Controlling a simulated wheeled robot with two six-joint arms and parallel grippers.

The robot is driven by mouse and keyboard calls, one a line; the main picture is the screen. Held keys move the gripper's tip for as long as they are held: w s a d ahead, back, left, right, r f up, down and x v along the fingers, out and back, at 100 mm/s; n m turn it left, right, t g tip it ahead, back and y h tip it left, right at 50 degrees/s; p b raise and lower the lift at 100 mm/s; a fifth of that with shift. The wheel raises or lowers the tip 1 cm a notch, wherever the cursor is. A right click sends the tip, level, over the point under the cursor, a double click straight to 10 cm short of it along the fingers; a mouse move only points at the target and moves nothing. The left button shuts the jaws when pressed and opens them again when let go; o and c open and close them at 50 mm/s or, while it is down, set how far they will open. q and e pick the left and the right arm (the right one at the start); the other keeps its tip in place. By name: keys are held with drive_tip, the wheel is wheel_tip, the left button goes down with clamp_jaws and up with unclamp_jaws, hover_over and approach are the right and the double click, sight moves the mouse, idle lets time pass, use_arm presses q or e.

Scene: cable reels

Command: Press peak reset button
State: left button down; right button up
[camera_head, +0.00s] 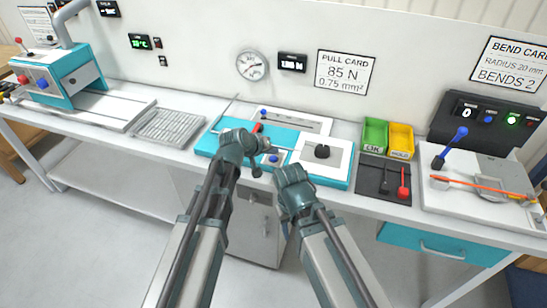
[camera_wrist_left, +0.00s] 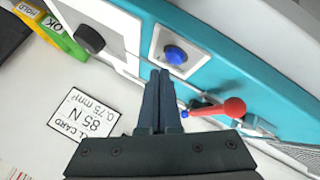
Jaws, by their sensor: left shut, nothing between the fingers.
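A round blue button (camera_head: 273,159) sits on a small white plate on the teal pull-test fixture (camera_head: 204,144). In the left wrist view the blue button (camera_wrist_left: 175,55) is just beyond my fingertips and slightly to the right. My left gripper (camera_head: 256,171) hangs over the fixture's front, beside the button on its left. In the left wrist view my left gripper (camera_wrist_left: 160,74) is shut and empty; a gap to the button seems to show, but contact is hard to judge. My right gripper (camera_head: 292,175) is in front of the fixture's edge; its fingers are hidden.
A black knob (camera_head: 322,151) is right of the button. Green (camera_head: 375,136) and yellow (camera_head: 401,140) bins stand farther right. A dial gauge (camera_head: 252,65) and a small display (camera_head: 292,62) are on the wall.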

sight(272, 159)
use_arm(q)
drive_tip(key=shift+f, duration=0.15)
idle(0.8)
drive_tip(key=shift+f+b, duration=0.3)
drive_tip(key=shift+b, duration=0.15)
drive_tip(key=shift+f+b, duration=0.4)
drive_tip(key=shift+b, duration=0.05)
idle(0.4)
drive_tip(key=shift+r, duration=0.2)
drive_tip(key=shift+r+p, duration=0.7)
drive_tip(key=shift+p, duration=0.2)
wheel_tip(272, 159, up, 5)
drive_tip(key=p, duration=0.5)
